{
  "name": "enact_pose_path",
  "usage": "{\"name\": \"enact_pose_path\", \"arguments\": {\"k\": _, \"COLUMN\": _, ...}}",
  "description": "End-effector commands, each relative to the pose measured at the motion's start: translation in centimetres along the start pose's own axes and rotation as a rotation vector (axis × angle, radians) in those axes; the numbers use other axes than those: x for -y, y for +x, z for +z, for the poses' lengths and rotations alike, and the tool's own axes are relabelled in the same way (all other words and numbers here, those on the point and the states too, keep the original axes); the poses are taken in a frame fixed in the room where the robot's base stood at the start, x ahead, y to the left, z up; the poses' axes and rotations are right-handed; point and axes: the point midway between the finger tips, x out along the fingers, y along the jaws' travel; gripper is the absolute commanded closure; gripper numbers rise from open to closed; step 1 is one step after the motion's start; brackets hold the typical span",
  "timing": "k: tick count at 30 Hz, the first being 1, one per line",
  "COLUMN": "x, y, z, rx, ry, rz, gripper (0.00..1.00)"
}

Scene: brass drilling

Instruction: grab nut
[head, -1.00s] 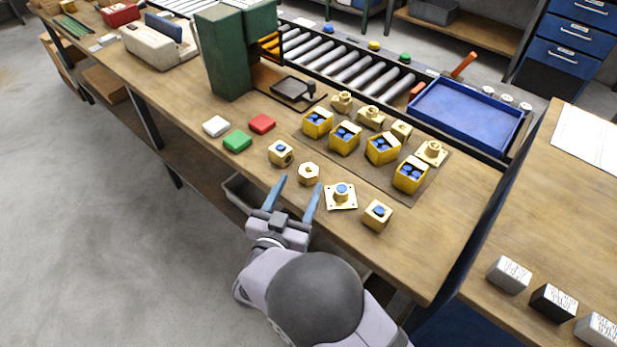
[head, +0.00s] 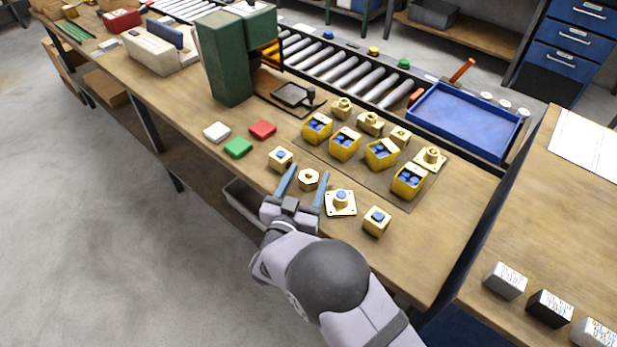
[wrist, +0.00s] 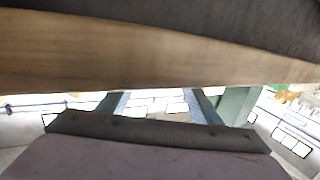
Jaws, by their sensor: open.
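The nut (head: 308,180) is a brass hexagonal piece with a dark hole, lying on the wooden bench near its front edge in the head view. My gripper (head: 309,172) is open, with one blue-grey finger on each side of the nut in that view. I cannot tell whether the fingers touch it or how high they are. In the wrist view my gripper (wrist: 160,104) shows its two fingers spread below a band of wood. The nut is not visible there.
A brass cube (head: 281,158) is close to the left finger. A square brass flange (head: 341,204) is close to the right finger, with another brass cube (head: 376,222) beyond. Several yellow boxes stand on a brown mat (head: 434,181) behind. A green block (head: 238,148) lies left.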

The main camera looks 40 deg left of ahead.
Motion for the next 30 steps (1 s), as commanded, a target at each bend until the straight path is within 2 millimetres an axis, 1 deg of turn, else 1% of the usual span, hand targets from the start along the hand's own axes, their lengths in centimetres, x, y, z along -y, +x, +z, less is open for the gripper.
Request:
{"name": "enact_pose_path", "arguments": {"k": 1, "x": -0.1, "y": 0.5, "z": 0.0, "rx": 0.000, "ry": 0.000, "rz": 0.002, "gripper": 0.42}}
{"name": "enact_pose_path", "arguments": {"k": 4, "x": 0.0, "y": 0.9, "z": 0.0, "rx": 0.000, "ry": -0.001, "rz": 0.000, "gripper": 0.42}}
{"name": "enact_pose_path", "arguments": {"k": 11, "x": 0.0, "y": 1.0, "z": 0.0, "rx": 0.000, "ry": -0.001, "rz": -0.001, "gripper": 0.42}}
{"name": "enact_pose_path", "arguments": {"k": 14, "x": 0.0, "y": 1.0, "z": 0.0, "rx": 0.000, "ry": -0.001, "rz": -0.001, "gripper": 0.63}}
{"name": "enact_pose_path", "arguments": {"k": 15, "x": 0.0, "y": 1.0, "z": 0.0, "rx": 0.000, "ry": -0.001, "rz": -0.001, "gripper": 0.73}}
{"name": "enact_pose_path", "arguments": {"k": 17, "x": 0.0, "y": 1.0, "z": 0.0, "rx": 0.000, "ry": -0.001, "rz": -0.001, "gripper": 0.87}}
{"name": "enact_pose_path", "arguments": {"k": 18, "x": 0.0, "y": 0.9, "z": 0.0, "rx": 0.000, "ry": -0.001, "rz": -0.001, "gripper": 0.97}}
{"name": "enact_pose_path", "arguments": {"k": 26, "x": 0.1, "y": 1.0, "z": -0.2, "rx": -0.004, "ry": 0.001, "rz": -0.001, "gripper": 0.97}}
{"name": "enact_pose_path", "arguments": {"k": 27, "x": 0.1, "y": 1.0, "z": -0.4, "rx": -0.004, "ry": 0.001, "rz": -0.001, "gripper": 1.00}}
{"name": "enact_pose_path", "arguments": {"k": 30, "x": 0.1, "y": 0.9, "z": -1.0, "rx": -0.005, "ry": 0.002, "rz": 0.000, "gripper": 1.00}}
